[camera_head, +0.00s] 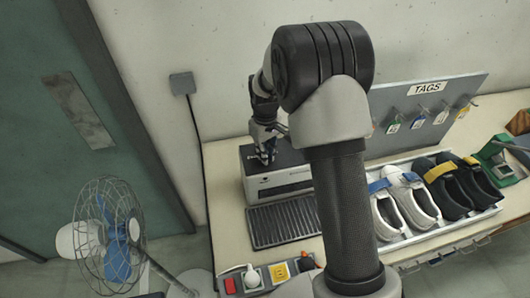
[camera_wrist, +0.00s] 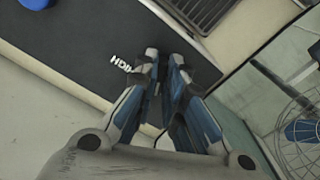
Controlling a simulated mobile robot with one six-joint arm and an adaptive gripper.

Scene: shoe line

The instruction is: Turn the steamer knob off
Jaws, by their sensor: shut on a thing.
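The steamer (camera_head: 285,183) is a box with a dark top and pale front, standing at the left end of the workbench. My gripper (camera_head: 266,157) is at its top, near the left side. In the wrist view, my gripper's fingertips (camera_wrist: 164,55) are close together over the steamer's dark top (camera_wrist: 70,50), beside white lettering that seems to read HIGH upside down. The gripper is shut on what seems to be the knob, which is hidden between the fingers. The knob's setting cannot be told.
A dark slatted grate (camera_head: 283,224) lies in front of the steamer. A wire-cage fan (camera_head: 108,235) stands at left. A power strip (camera_head: 262,277) is at the front edge. Shoes in a white tray (camera_head: 395,247) and a tag board (camera_head: 440,107) are at right. My arm covers the middle.

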